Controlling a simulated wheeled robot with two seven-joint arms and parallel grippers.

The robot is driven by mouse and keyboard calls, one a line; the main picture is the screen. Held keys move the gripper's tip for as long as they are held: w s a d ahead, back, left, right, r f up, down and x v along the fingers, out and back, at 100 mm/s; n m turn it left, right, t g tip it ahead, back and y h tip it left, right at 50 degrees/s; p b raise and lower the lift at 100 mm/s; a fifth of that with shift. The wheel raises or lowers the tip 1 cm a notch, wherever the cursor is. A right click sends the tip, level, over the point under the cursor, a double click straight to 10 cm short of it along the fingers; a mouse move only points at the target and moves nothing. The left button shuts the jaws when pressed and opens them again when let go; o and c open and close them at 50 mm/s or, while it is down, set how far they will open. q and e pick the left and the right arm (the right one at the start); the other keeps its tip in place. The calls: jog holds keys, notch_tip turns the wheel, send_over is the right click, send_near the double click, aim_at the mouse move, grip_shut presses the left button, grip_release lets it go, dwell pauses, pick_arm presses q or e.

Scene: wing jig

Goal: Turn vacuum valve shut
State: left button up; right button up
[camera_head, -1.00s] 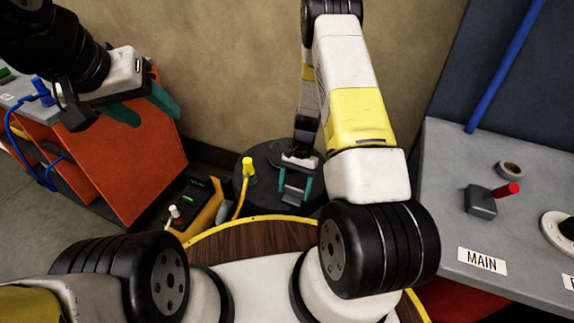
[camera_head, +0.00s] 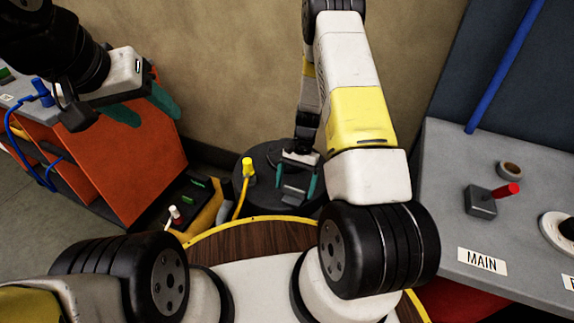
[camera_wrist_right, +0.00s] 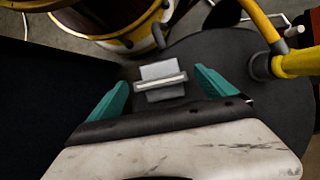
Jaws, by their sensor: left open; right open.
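A small grey valve box with a red lever (camera_head: 507,190) stands on the grey bench at the right, behind a MAIN label; no label reading vacuum is visible. My right gripper (camera_head: 297,188) is far from it, low over a dark round drum top (camera_head: 262,160). Its teal fingers are apart, on either side of a small grey plate-like part (camera_wrist_right: 162,82). The right wrist view shows gaps between this part and both fingers. I cannot tell whether this part is the valve. My left gripper (camera_head: 146,108) is open and empty in front of the orange cabinet at the left.
A yellow hose with a yellow fitting (camera_head: 248,171) rises beside the drum, left of my right gripper. A black-and-yellow box with a white-knobbed lever (camera_head: 175,214) stands further left. The grey bench (camera_head: 440,190) also carries a tape-like ring (camera_head: 509,169).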

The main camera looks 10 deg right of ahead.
jog(key=v, duration=0.6)
jog(key=shift+r, duration=0.15)
jog(key=shift+w, duration=0.15)
jog(key=s+a+r+n+t, duration=0.1)
jog(key=s+r+n+t, duration=0.1)
jog(key=r, duration=1.1)
jog(key=s+a+r+n+t, duration=0.1)
jog(key=s+r+n+t, duration=0.15)
jog(key=r, duration=1.05)
jog(key=s+r+n+t, duration=0.3)
jog(key=s+r+t, duration=0.2)
jog(key=s+r, duration=0.7)
jog(key=s, duration=0.2)
jog(key=shift+s+r, duration=0.15)
jog(key=shift+s, duration=0.25)
jog(key=shift+d, duration=0.1)
